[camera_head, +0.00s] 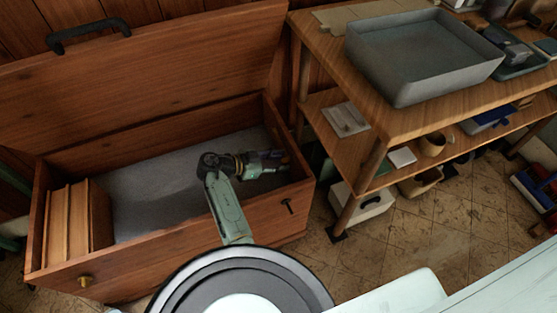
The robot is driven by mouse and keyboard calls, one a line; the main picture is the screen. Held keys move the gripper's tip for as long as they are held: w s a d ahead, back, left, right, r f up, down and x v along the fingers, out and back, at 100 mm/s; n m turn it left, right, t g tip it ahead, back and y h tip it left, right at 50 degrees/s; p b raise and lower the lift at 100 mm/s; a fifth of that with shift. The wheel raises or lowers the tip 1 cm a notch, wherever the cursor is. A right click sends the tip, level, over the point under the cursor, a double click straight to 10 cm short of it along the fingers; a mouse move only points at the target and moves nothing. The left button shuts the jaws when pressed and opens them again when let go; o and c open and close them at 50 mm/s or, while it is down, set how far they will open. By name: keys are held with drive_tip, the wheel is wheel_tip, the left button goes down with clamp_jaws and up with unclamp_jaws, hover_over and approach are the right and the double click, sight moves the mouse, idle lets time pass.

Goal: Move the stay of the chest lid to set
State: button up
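The wooden chest (170,245) stands open at the left. Its lid (150,75) is raised and leans back, with a black handle (88,33) near its upper edge. My arm reaches over the chest front, and my gripper (283,160) is at the inner right end of the chest, low beside the side wall. Its fingers are small and dark here, so whether they are open or shut is unclear. I cannot make out the lid stay for certain.
Inside the chest are a grey floor (150,190) and upright wooden boards (68,222) at the left. A brass knob (85,281) sits on the front. A wooden shelf unit (385,115) with a grey tray (485,62) stands close at the right. Floor (430,240) shows in front of it.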

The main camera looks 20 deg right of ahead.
drive_tip(key=shift+c, duration=0.3)
clamp_jaws()
idle(0.6)
